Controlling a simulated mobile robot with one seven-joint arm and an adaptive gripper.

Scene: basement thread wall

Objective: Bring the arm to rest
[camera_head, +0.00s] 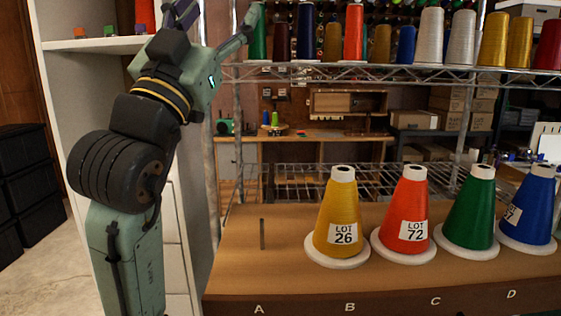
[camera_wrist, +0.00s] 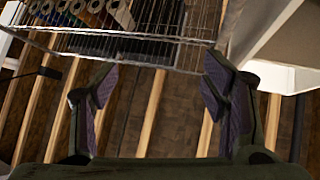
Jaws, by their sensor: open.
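My arm rises at the left in the head view, and its end reaches the top edge beside the upper shelf. In the wrist view my gripper (camera_wrist: 158,95) has its two fingers wide apart with nothing between them. On the wooden bench (camera_head: 300,284) stand a yellow cone marked LOT 26 (camera_head: 336,210), a red cone marked LOT 72 (camera_head: 403,208), a green cone (camera_head: 469,212) and a blue cone (camera_head: 532,207) with a partly seen label. All four are upright on white round bases. A bare thin peg (camera_head: 262,233) stands behind the letter A.
A wire shelf (camera_head: 340,77) above the bench holds several thread cones; it also shows at the top of the wrist view (camera_wrist: 110,35). A white cabinet (camera_head: 70,100) with small coloured blocks stands behind my arm. Black bins (camera_head: 25,185) are at the far left.

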